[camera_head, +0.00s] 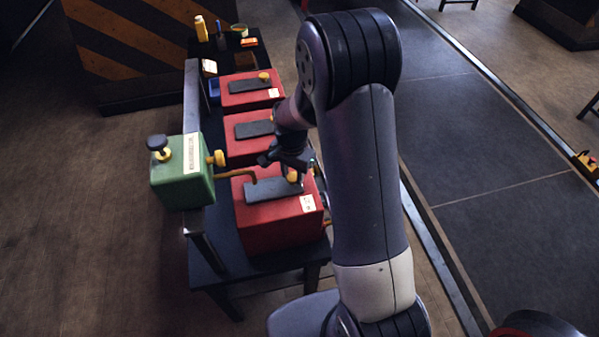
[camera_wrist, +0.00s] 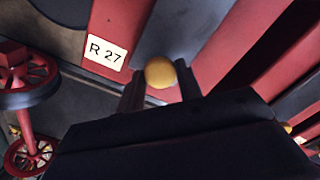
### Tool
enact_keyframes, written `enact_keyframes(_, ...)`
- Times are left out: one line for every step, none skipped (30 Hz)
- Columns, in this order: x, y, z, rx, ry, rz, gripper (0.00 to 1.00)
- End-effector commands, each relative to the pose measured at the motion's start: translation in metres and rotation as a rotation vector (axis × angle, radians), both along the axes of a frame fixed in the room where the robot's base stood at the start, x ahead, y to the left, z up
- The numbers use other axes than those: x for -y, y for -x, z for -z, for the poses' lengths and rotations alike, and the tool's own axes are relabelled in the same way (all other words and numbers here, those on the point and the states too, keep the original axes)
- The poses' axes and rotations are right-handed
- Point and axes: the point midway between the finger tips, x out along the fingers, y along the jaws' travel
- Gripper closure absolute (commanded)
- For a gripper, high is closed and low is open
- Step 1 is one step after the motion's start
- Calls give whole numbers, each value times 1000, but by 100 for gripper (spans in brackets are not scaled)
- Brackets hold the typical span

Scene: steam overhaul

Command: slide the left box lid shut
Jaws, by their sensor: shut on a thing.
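The nearest of three red boxes (camera_head: 270,235) stands at the front end of a dark bench. Its dark grey lid (camera_head: 270,191) lies on top, with a yellow knob (camera_head: 293,178) at its right end. My gripper (camera_head: 291,168) is down at this knob. In the wrist view my gripper (camera_wrist: 160,92) has a finger on each side of the yellow knob (camera_wrist: 160,72) and is shut on it. The lid (camera_wrist: 185,25) runs away beyond the knob there, beside a label (camera_wrist: 106,52) reading R 27. I cannot tell how far the lid covers the box opening.
Two more red boxes, the middle one (camera_head: 243,147) and the far one (camera_head: 243,98), stand behind in a row. Bottles (camera_head: 201,29) stand at the back.

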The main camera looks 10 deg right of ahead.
Motion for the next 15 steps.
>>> enact_keyframes(-2, 0, -1, 1, -4, 2, 100)
enact_keyframes(-2, 0, -1, 1, -4, 2, 100)
enact_keyframes(-2, 0, -1, 1, -4, 2, 100)
enact_keyframes(-2, 0, -1, 1, -5, 2, 100)
enact_keyframes(-3, 0, -1, 1, -6, 2, 65)
enact_keyframes(-3, 0, -1, 1, -6, 2, 62)
enact_keyframes(-3, 0, -1, 1, -6, 2, 60)
enact_keyframes(-2, 0, -1, 1, -4, 2, 57)
enact_keyframes(-2, 0, -1, 1, -4, 2, 54)
enact_keyframes(-2, 0, -1, 1, -4, 2, 52)
enact_keyframes(-2, 0, -1, 1, -4, 2, 49)
enact_keyframes(-2, 0, -1, 1, -4, 2, 46)
enact_keyframes(-2, 0, 0, 1, -4, 2, 44)
enact_keyframes(-2, 0, 0, 1, -4, 2, 44)
enact_keyframes(-2, 0, 0, 1, -4, 2, 44)
